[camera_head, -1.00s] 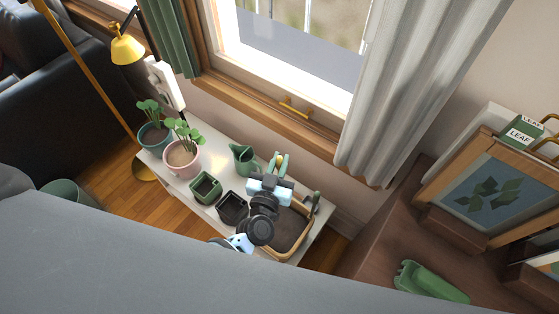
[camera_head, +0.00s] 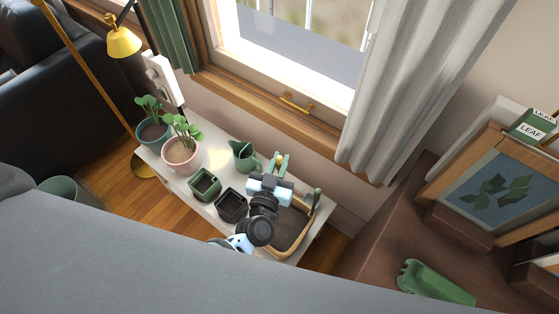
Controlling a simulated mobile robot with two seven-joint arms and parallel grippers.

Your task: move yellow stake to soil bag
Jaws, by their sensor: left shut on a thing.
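My left gripper (camera_head: 279,166) is above the back right part of the white bench, near the window wall. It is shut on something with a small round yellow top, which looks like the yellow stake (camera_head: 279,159). Most of the held thing is hidden by the fingers and wrist. I cannot make out a soil bag for certain. A shallow wooden tray with dark contents (camera_head: 305,236) lies beside and partly under my left wrist. My right gripper is not in view.
A green watering can (camera_head: 243,155), a green pot (camera_head: 205,184) and a black pot (camera_head: 231,205) stand left of my left gripper. Potted plants (camera_head: 181,152) are further left.

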